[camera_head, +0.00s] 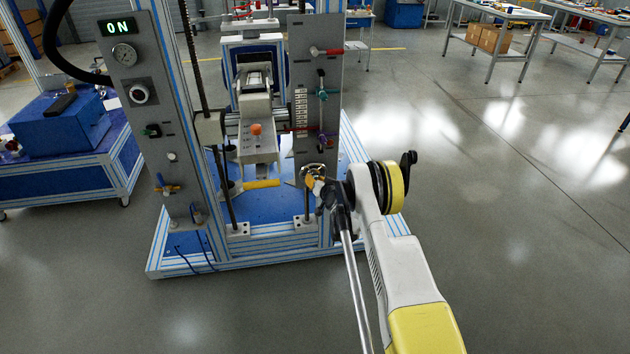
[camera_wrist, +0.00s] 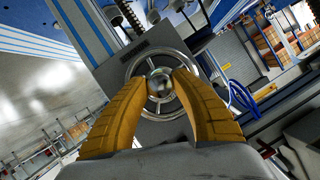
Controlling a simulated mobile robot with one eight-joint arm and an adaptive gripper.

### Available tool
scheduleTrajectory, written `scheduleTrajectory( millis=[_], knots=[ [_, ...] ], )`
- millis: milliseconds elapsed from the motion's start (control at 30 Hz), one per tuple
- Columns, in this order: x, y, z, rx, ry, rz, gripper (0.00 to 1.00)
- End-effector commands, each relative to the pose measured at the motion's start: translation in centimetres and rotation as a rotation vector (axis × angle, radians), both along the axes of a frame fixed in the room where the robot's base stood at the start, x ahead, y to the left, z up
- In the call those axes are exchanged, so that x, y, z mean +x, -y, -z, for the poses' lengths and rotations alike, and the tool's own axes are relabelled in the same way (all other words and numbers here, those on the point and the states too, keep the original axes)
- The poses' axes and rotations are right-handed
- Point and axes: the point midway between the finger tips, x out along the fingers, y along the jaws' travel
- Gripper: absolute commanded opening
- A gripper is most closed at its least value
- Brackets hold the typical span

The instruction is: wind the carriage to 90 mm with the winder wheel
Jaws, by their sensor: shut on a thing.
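The winder wheel (camera_wrist: 131,68) is a round metal wheel with spokes on a grey panel, seen face-on in the wrist view. My gripper (camera_wrist: 161,84) has its two yellow fingers shut on the wheel's hub at the centre. In the head view my gripper (camera_head: 318,181) is at the low end of the right grey panel, and the wheel (camera_head: 313,169) is partly hidden behind it. The carriage (camera_head: 258,148), a pale block with an orange knob, sits between the frame's uprights. A white scale strip (camera_head: 300,108) stands beside it; its marks are too small to read.
The right panel also carries a red handle (camera_head: 327,51) and a teal handle (camera_head: 322,95) above the wheel. A control panel (camera_head: 128,72) on the left shows "ON". A blue cart (camera_head: 75,165) stands at the left.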

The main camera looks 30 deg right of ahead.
Motion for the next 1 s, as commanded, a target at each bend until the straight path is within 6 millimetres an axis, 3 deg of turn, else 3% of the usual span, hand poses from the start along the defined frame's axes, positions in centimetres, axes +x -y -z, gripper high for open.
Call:
scheduleTrajectory(
  millis=[200,233,300,667,767,1000],
  knots=[
    [0.1,0.0,-0.1,-0.001,0.002,0.0,0.01],
    [0.1,0.0,-0.1,-0.001,0.002,0.0,0.34],
    [0.1,0.0,-0.1,-0.001,0.002,0.0,0.55],
    [-0.3,0.0,-0.2,-0.002,0.0,0.001,0.55],
    [-1.3,-0.1,-0.6,-0.003,0.0,0.0,0.55],
    [-6.3,-0.7,-2.5,-0.003,0.001,0.002,0.55]
  ],
)
